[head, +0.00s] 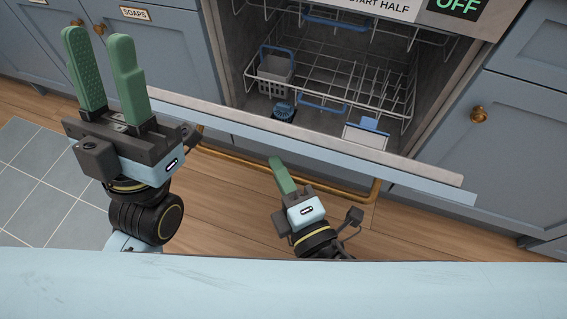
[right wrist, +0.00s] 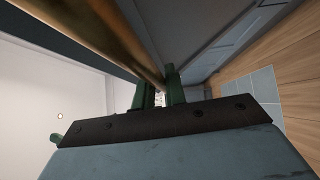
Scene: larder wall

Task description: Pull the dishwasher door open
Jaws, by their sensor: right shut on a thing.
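The dishwasher door (head: 425,180) is partly open, tipped outward, with its grey and light-blue top edge running diagonally across the head view. Its brass bar handle (head: 345,197) is on the front of the door, on the near side. My right gripper (head: 279,166) is shut on the handle; in the right wrist view the brass bar (right wrist: 118,45) runs down to the green fingers (right wrist: 158,88). The exact contact is partly hidden. My left gripper (head: 100,38) is raised at the left, open and empty, its two green fingers apart.
Inside the dishwasher are a white wire rack (head: 345,80), a grey cutlery basket (head: 275,72) and a blue brush-like item (head: 283,110). A panel (head: 458,8) reads OFF. Blue cupboards stand either side. Wooden floor (head: 235,185) and a tiled patch (head: 45,175) lie in front.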

